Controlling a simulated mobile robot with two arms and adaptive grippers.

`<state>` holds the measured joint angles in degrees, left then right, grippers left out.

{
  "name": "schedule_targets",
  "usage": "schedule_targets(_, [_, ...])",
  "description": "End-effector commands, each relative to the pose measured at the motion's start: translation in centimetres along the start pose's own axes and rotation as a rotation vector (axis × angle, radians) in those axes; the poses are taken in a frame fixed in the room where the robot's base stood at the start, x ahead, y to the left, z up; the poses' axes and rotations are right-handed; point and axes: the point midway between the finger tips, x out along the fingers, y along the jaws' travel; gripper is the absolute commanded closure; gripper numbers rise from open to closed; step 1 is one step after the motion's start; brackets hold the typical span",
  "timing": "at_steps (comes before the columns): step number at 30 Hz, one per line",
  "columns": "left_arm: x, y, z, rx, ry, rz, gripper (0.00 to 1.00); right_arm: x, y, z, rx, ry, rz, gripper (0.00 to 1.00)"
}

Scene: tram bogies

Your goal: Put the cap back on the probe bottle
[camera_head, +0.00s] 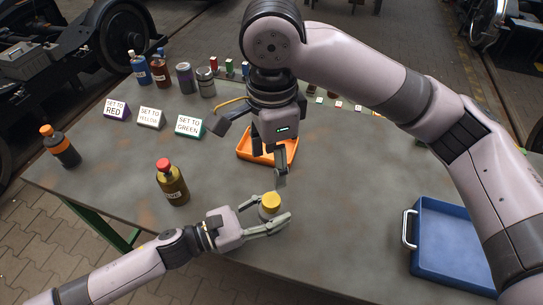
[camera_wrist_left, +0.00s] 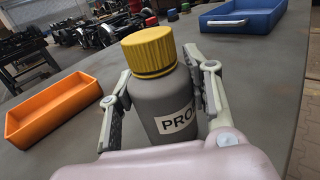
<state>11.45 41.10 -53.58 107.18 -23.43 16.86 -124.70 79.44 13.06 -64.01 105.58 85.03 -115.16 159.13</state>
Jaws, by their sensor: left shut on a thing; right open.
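The probe bottle (camera_wrist_left: 172,105) is grey, with a white label reading "PRO" before it is cut off. It stands upright between the fingers of my left gripper (camera_head: 277,222), which is shut on its body. The yellow cap (camera_head: 271,199) sits on top of the bottle, and it also shows in the left wrist view (camera_wrist_left: 149,52). It looks level there; whether it is screwed tight I cannot tell. My right gripper (camera_head: 252,155) is open and empty, its fingers spread apart, behind the cap in the head view. It does not show in the left wrist view.
An orange tray (camera_wrist_left: 50,108) lies behind the bottle. A blue tray (camera_head: 452,232) with a handle is at the right. A red-capped bottle (camera_head: 172,183) stands left, an orange-capped bottle (camera_head: 60,147) farther left. Several sign blocks and bottles line the back left. Table around the probe bottle is clear.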

Motion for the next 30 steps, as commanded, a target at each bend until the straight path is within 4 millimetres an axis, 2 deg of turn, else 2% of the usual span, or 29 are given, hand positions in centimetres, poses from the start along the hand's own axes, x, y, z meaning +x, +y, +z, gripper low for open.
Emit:
schedule_targets(1, [0.0,0.0,-0.1,0.000,0.003,0.001,1.00,0.0,0.0,0.0,0.000,0.000,0.000,0.45])
schedule_targets(2, [0.0,0.0,-0.1,0.000,0.003,0.001,0.53,0.0,0.0,0.0,0.000,0.000,0.000,0.45])
schedule_targets(3, [0.0,0.0,-0.1,0.000,0.003,0.001,0.50,0.0,0.0,0.0,0.000,0.000,0.000,0.45])
schedule_targets(12, [0.0,0.0,-0.1,0.000,0.001,0.000,0.31,0.0,0.0,0.0,0.000,0.000,0.000,0.45])
schedule_targets(22, [-0.3,0.0,-0.1,-0.001,0.001,0.000,0.31,0.1,0.0,0.0,0.000,0.000,0.000,0.45])
schedule_targets(26, [-1.7,0.0,-0.1,-0.003,0.003,0.002,0.31,0.0,0.0,0.0,0.000,0.000,0.000,0.45])
schedule_targets(30, [-4.4,-0.1,-0.2,-0.004,0.006,0.002,0.31,0.0,0.0,0.0,0.000,0.000,0.000,0.45])
